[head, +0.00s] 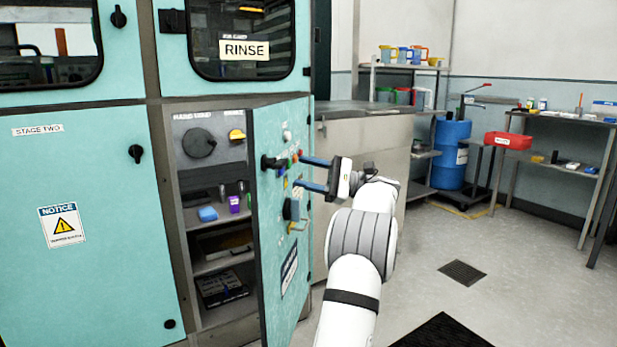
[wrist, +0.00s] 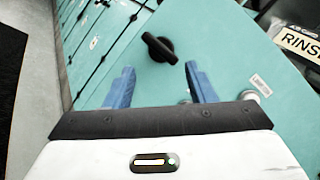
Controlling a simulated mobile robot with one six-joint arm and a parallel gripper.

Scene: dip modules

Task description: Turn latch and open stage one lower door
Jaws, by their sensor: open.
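A teal lower door (head: 275,220) under the RINSE window stands partly open, its left edge swung outward. I cannot read a "stage one" label on it. Its black latch (head: 268,163) sits near that free edge. The latch (wrist: 160,48) also shows in the wrist view, its handle lying at a slant, just beyond and between my fingertips. My gripper (head: 300,171) is open and empty, its two blue fingers pointing at the door's outer face. In the wrist view, my gripper (wrist: 160,68) appears apart from the latch.
Behind the door, the open compartment (head: 205,265) shows shelves with a blue item and a purple item. A closed STAGE TWO door (head: 80,220) is to the left. A steel counter (head: 370,150) stands behind my arm.

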